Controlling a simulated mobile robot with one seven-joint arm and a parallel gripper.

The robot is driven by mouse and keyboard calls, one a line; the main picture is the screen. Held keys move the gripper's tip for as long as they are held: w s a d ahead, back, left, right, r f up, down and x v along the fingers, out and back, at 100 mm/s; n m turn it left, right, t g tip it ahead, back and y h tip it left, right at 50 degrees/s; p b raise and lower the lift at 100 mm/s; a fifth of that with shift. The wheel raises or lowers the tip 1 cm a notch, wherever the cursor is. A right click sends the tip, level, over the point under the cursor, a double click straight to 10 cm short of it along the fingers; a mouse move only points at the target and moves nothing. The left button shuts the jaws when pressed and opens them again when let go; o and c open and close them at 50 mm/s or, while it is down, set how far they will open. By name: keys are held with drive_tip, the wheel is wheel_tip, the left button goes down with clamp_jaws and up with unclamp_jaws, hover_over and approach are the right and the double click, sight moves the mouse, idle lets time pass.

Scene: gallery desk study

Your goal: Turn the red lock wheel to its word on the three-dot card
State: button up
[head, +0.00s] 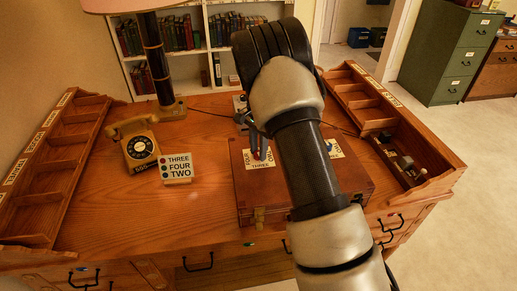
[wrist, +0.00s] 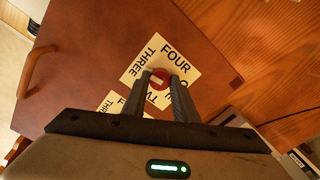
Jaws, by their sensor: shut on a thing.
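The three-dot card (head: 176,167) stands on the desk left of the wooden box, reading THREE, FOUR, TWO downward; the top dot looks red. The red lock wheel (wrist: 153,84) has a white bar and sits on a cream word plate (wrist: 134,73) on the box lid (wrist: 90,60). THREE and FOUR show on the plate; the other words are partly hidden by my fingers. My gripper (wrist: 160,84) is shut on the red wheel, one finger on each side. In the head view my gripper (head: 260,150) points down at the box, its arm covering part of the lid.
A second cream plate (wrist: 108,104) lies beside the first, partly hidden by my gripper. A telephone (head: 140,146) and a lamp (head: 158,65) stand left of the box. Labelled pigeonhole racks line the left (head: 55,160) and right (head: 385,125) desk sides.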

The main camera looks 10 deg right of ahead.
drive_tip(key=shift+m, duration=0.8)
drive_tip(key=o, duration=1.1)
drive_tip(key=shift+c, duration=0.2)
drive_tip(key=shift+r, duration=0.1)
wheel_tip(320, 180, up, 17)
drive_tip(key=shift+r+p, duration=0.15)
drive_tip(key=shift+p, duration=0.3)
